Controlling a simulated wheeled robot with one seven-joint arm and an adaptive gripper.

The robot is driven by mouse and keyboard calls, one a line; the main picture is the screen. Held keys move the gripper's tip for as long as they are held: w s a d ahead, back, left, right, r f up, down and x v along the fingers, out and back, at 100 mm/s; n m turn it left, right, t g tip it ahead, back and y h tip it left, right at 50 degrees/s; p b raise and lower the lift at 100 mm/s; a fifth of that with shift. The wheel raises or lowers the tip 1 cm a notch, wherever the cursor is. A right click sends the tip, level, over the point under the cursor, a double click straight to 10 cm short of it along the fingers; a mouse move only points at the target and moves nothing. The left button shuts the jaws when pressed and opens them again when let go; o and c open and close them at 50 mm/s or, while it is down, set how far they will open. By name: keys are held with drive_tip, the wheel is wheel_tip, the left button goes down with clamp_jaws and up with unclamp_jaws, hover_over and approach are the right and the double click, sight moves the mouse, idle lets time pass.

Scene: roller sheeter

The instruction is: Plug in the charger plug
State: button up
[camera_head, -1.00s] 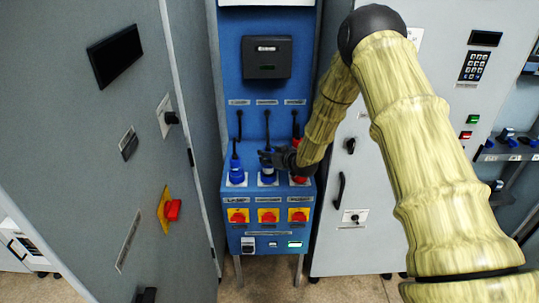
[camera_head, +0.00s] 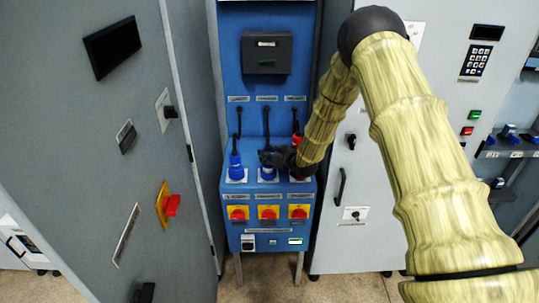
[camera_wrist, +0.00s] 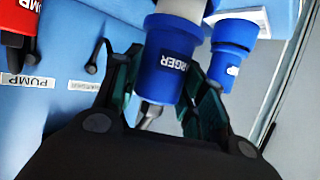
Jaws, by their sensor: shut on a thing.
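A pale grey collar (camera_wrist: 182,8) adjoins the plug's upper end in that view. In the head view my gripper (camera_head: 268,157) is at the middle station of the blue panel, and blue parts (camera_head: 268,173) show just below it. The plug stands over the middle socket there. I cannot tell whether it is fully seated.
Another blue plug (camera_head: 236,168) stands at the left station, close beside. A red plug (camera_wrist: 16,45) labelled PUMP is on the other side, partly behind my arm in the head view. Three red-and-yellow switches (camera_head: 268,213) line the panel front. Grey cabinets (camera_head: 110,150) flank it.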

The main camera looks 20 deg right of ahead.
drive_tip(key=shift+f+b, duration=0.6)
drive_tip(key=shift+f, duration=0.3)
drive_tip(key=o, duration=1.3)
drive_tip(key=v, duration=1.2)
drive_tip(key=s+a+f+m+g+h+b, duration=0.1)
drive_tip(key=s+a+f+g, duration=0.2)
drive_tip(key=s+f, duration=0.8)
drive_tip(key=s+a+f+m+g+h+b, duration=0.1)
drive_tip(key=s+a+f+m+g, duration=0.15)
drive_tip(key=s+f, duration=0.9)
drive_tip(key=s+f+g, duration=0.2)
drive_tip(key=s+f, duration=0.1)
drive_tip(key=s, duration=0.7)
drive_tip(key=s+a+f+g+h+b, duration=0.1)
drive_tip(key=s+f+g, duration=0.2)
drive_tip(key=s, duration=0.7)
drive_tip(key=s+a+f+g+h, duration=0.1)
drive_tip(key=s+f+g, duration=0.1)
drive_tip(key=s, duration=0.8)
drive_tip(key=shift+a+f+m+b, duration=0.1)
drive_tip(key=shift+f+m+b, duration=0.1)
drive_tip(key=shift+f, duration=0.25)
drive_tip(key=shift+a+f+m+b, duration=0.1)
drive_tip(key=shift+f+b, duration=0.1)
drive_tip(key=shift+f, duration=0.25)
